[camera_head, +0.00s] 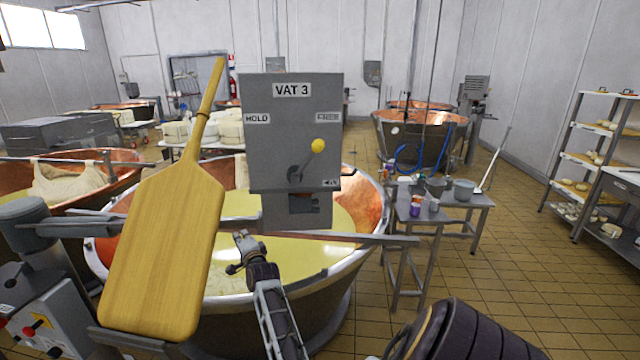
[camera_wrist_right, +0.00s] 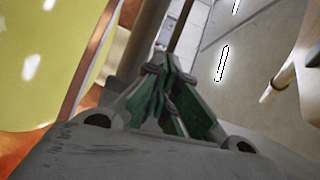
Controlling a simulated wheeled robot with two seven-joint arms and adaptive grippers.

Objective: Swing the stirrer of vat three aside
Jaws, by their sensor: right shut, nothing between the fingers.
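The stirrer head of vat three is a grey box (camera_head: 292,150) marked VAT 3, with HOLD on its left and a yellow-knobbed lever (camera_head: 317,146) on its front. A grey horizontal bar (camera_head: 350,237) crosses the vat under the box. Vat three (camera_head: 335,280) is copper-lined and holds yellow liquid, also seen at the left of the right wrist view. My right gripper (camera_head: 242,245) is over the vat's near part, just below the bar in the picture. Its fingers (camera_wrist_right: 168,85) are shut with nothing held. I cannot tell whether they touch the bar. My left gripper is not in view.
A large wooden paddle (camera_head: 165,245) stands in the left foreground and hides part of the vat. A control post (camera_head: 45,320) stands at lower left. Metal tables with cups and bowls (camera_head: 415,212) stand right of the vat. Tiled floor (camera_head: 500,260) is clear before the shelf rack (camera_head: 575,155).

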